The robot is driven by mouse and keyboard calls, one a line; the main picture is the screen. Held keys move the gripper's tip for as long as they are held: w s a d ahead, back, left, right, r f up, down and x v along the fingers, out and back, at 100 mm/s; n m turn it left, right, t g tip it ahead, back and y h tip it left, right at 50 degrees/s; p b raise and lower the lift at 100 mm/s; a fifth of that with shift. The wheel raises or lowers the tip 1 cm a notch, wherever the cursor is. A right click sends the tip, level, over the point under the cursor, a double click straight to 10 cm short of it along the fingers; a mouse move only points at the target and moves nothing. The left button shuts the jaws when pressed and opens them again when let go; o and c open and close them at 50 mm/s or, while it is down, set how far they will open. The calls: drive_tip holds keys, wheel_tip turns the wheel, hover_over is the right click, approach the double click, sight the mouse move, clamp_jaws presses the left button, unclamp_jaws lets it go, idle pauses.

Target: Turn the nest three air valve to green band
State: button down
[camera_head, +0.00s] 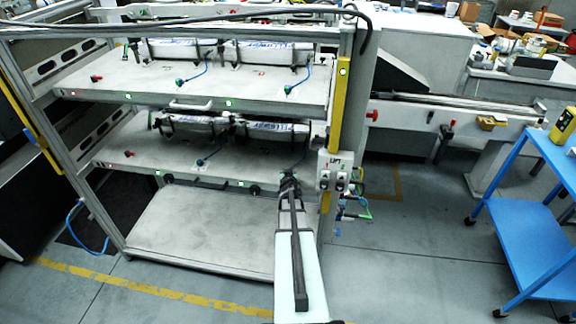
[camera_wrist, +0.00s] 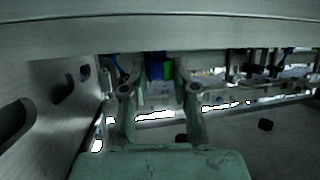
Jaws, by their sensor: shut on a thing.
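My gripper (camera_head: 289,180) is at the front edge of the lower shelf, at its right end, just left of the LIFT control box. In the wrist view my gripper (camera_wrist: 158,72) has a finger on each side of a small blue and green part, the air valve (camera_wrist: 168,70), and is shut on it. The valve's lower part and any band marks are hidden or too dark to read. In the head view the gripper covers this valve. Other valves show: a green one at the upper shelf's right (camera_head: 288,88) and a blue one on the lower shelf (camera_head: 200,162).
The rack's upper shelf (camera_head: 130,85) lies above my gripper, and the lower shelf (camera_head: 120,145) bears wrapped magazines. The LIFT box (camera_head: 335,172) with cables stands close right of my gripper. A blue cart (camera_head: 540,200) is far right. Floor between is clear.

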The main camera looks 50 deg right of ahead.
drive_tip(key=shift+p, duration=0.9)
drive_tip(key=c, duration=0.9)
unclamp_jaws()
drive_tip(key=shift+s+a, duration=0.1)
drive_tip(key=v, duration=1.1)
drive_tip(key=shift+s+a+r, duration=0.15)
drive_tip(key=shift+s+a, duration=0.1)
